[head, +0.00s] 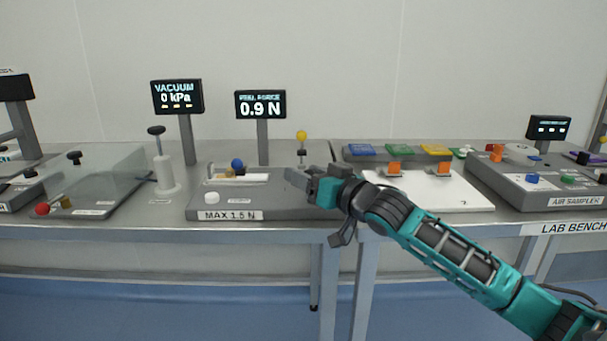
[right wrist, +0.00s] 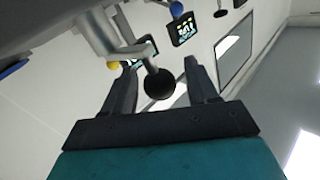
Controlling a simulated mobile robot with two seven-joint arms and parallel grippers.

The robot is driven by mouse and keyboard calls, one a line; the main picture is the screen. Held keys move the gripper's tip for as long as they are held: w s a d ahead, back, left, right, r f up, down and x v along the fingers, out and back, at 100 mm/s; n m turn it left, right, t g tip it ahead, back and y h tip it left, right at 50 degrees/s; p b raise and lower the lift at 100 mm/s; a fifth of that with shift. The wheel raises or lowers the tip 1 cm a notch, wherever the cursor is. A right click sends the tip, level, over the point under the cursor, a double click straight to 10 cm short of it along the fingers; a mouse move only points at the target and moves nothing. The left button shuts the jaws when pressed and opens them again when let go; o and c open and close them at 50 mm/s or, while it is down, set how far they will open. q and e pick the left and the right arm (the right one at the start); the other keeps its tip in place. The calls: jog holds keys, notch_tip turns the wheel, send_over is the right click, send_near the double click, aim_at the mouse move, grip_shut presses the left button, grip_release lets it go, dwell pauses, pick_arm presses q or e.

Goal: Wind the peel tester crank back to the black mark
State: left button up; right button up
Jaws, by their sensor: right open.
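The peel tester (head: 228,213) is a grey panel labelled MAX 1.5 N, with a blue ball, a white button and a pale strip. Its display (head: 261,104) reads 0.9 N. My right gripper (head: 299,178) is over the panel's right end, below a yellow ball (head: 301,135) on a post. In the right wrist view the crank's black knob (right wrist: 159,84), on a grey metal arm (right wrist: 122,52), shows between the open fingers (right wrist: 160,68). I cannot tell whether they touch it. In the head view my gripper largely hides the crank. I cannot make out the black mark. My left gripper is out of view.
Left of the tester stand a white post with a black handle (head: 165,170) and the vacuum display (head: 177,96). To the right are a white board (head: 430,190) with orange blocks and the air sampler (head: 545,190). The bench front edge runs below.

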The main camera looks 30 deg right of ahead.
jog(key=shift+w+a, duration=0.1)
jog(key=shift+w, duration=0.55)
jog(key=c, duration=1)
